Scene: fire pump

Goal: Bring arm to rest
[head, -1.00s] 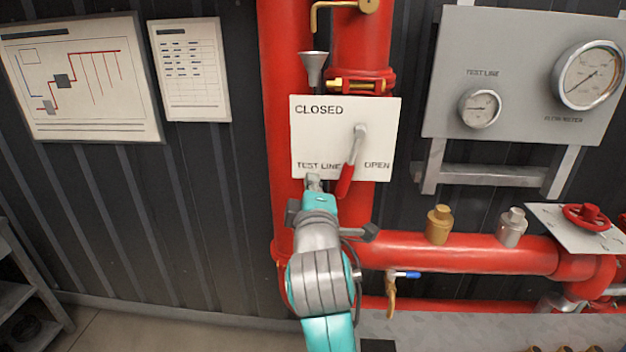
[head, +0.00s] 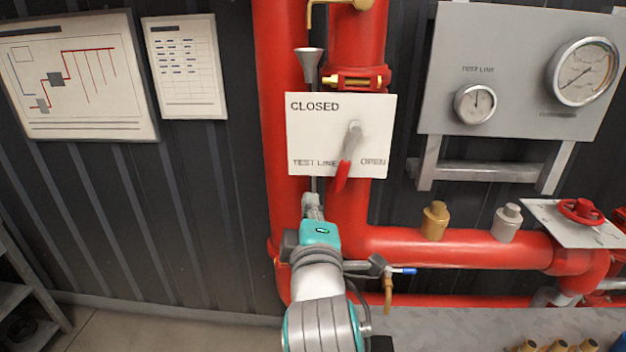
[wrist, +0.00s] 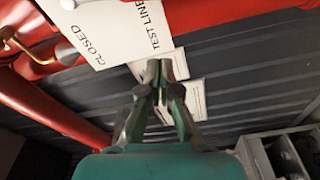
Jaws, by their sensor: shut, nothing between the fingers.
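My gripper (head: 313,203) is in the lower middle of the head view, just below the white TEST LINE plate (head: 305,150). In the wrist view its fingers (wrist: 160,78) are together with nothing between them. The red-handled lever (head: 346,165) on the plate points down and slightly left, between the TEST LINE and OPEN labels. My gripper is apart from the lever, below and to the left of it. The plate also shows at the top of the wrist view (wrist: 105,25), with the words CLOSED and TEST LINE.
Red pipes (head: 450,246) run upright behind the plate and to the right. A grey gauge panel (head: 515,85) hangs at upper right. A small blue-handled valve (head: 403,271) is close to the right of my arm. A shelf (head: 20,300) stands at lower left.

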